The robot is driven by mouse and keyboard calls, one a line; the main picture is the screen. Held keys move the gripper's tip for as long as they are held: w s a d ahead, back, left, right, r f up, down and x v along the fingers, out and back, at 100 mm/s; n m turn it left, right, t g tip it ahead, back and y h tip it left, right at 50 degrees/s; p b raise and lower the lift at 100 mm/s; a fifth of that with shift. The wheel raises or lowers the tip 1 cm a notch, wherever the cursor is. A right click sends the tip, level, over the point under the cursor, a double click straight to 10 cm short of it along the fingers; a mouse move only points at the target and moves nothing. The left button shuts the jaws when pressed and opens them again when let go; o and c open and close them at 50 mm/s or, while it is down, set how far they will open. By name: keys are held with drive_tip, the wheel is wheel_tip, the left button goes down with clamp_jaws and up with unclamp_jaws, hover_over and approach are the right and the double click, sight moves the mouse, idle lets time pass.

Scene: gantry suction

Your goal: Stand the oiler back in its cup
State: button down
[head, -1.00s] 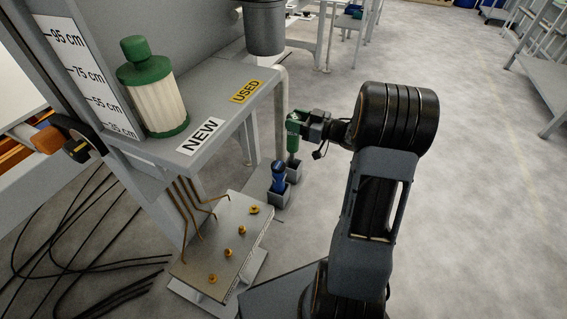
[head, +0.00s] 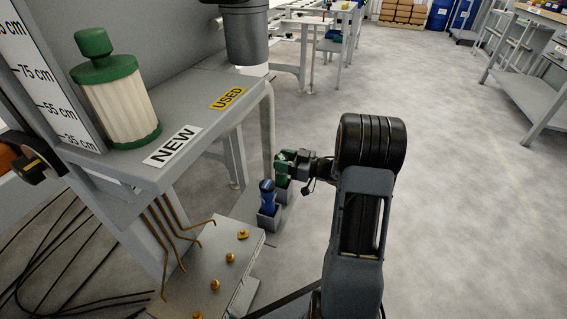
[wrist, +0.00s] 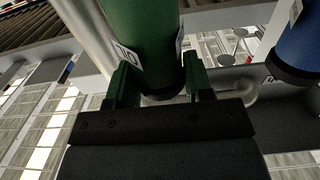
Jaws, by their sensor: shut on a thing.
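The green oiler (head: 282,171) is upright in my gripper (head: 288,158), which is shut on its body. In the wrist view, the green body (wrist: 142,40) with a white label sits between the two fingers (wrist: 158,85). A grey cup (head: 285,194) is directly below the oiler in the head view. The oiler's lower end is at or inside the cup's mouth; I cannot tell whether it touches the bottom. A blue oiler (head: 267,193) stands in a second grey cup (head: 268,219), nearer the camera. It also shows at the wrist view's right edge (wrist: 300,45).
At left is a grey bench (head: 190,105) with NEW and USED labels and a green-capped white filter (head: 120,105). Bent copper pipes and a plate (head: 225,255) with brass fittings are below it. The floor to the right (head: 460,200) is clear.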

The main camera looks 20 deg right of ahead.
drive_tip(key=shift+f, duration=0.15)
drive_tip(key=c, duration=0.5)
unclamp_jaws()
